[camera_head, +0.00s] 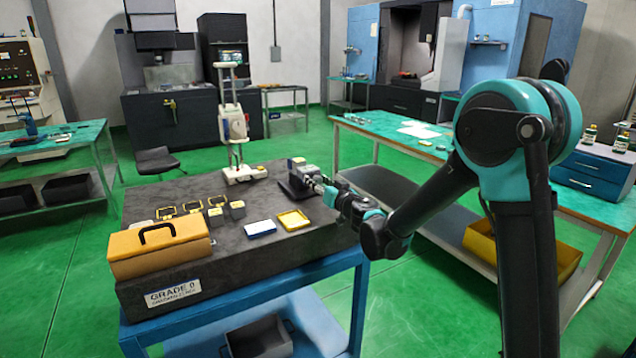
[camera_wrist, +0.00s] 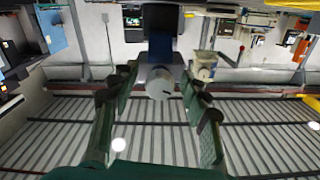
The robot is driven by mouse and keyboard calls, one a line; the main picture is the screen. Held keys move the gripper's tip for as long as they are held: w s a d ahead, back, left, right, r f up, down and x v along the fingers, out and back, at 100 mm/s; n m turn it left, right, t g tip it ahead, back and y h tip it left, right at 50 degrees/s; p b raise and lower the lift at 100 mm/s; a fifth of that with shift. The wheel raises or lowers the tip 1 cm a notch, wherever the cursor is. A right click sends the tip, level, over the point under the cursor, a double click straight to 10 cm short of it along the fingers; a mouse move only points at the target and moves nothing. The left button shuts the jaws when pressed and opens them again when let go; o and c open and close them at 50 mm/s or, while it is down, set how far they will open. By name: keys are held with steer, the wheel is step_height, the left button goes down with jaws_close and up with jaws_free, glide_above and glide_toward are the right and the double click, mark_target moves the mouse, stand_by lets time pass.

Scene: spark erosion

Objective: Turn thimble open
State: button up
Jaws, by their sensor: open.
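The thimble (camera_wrist: 159,86) is a silver round knob, seen end-on in the wrist view. It projects from a grey and dark blue body (camera_wrist: 160,45). My gripper (camera_wrist: 160,95) is open, with one finger on each side of the thimble and a visible gap on both sides. In the head view, my gripper (camera_head: 328,190) reaches from the right to a small grey instrument (camera_head: 305,174) on the dark granite plate (camera_head: 265,270). The thimble itself is too small there to tell apart from the fingers.
On the plate stand an orange case (camera_head: 160,247), a height gauge (camera_head: 233,125), a blue-and-white tray (camera_head: 260,228), a yellow tray (camera_head: 293,220) and several small blocks. A green-topped bench (camera_head: 400,145) lies behind my arm.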

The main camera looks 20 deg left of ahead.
steer(key=shift+c, duration=0.5)
jaws_close()
